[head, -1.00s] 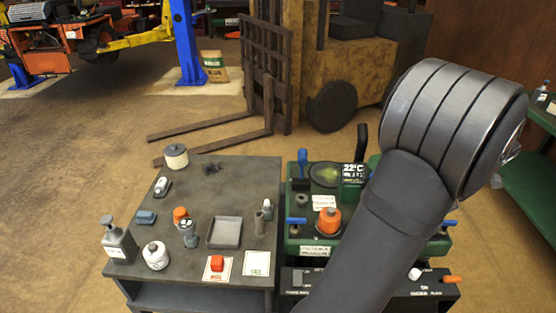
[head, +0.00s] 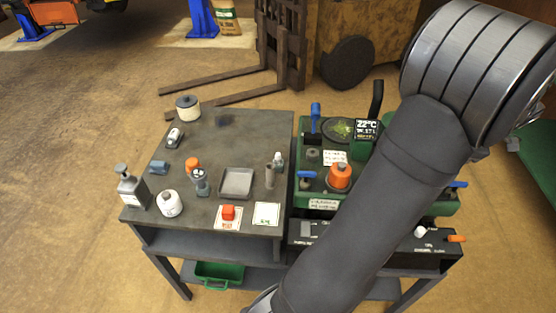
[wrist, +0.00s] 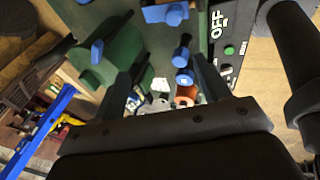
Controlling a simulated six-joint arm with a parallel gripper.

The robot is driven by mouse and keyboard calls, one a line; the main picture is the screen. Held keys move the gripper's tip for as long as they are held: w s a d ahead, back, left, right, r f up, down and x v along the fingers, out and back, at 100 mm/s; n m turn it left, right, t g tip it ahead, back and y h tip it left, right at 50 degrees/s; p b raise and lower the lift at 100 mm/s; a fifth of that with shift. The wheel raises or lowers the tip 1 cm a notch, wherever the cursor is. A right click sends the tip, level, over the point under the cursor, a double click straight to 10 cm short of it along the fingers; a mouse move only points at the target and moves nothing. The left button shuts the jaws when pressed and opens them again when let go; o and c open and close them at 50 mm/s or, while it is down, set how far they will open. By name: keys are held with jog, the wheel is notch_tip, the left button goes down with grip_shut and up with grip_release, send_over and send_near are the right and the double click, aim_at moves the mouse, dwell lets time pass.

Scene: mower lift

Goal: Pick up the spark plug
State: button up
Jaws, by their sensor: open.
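I cannot make out the spark plug for certain. A small white and grey piece (head: 278,160) stands at the right edge of the dark workbench (head: 225,135), beside a grey cylinder (head: 269,176). Another small white and dark piece (head: 175,137) lies at the bench's left side. Either is too small to identify. My gripper (wrist: 158,82) shows in the wrist view with its two dark fingers apart and nothing seen held between them. The green machine with blue knobs (wrist: 180,57) lies beyond the fingers. The gripper is outside the head view, where only my arm shows.
The green machine (head: 312,195) with an orange cap (head: 340,176) stands to the right.

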jog(key=c, duration=0.3)
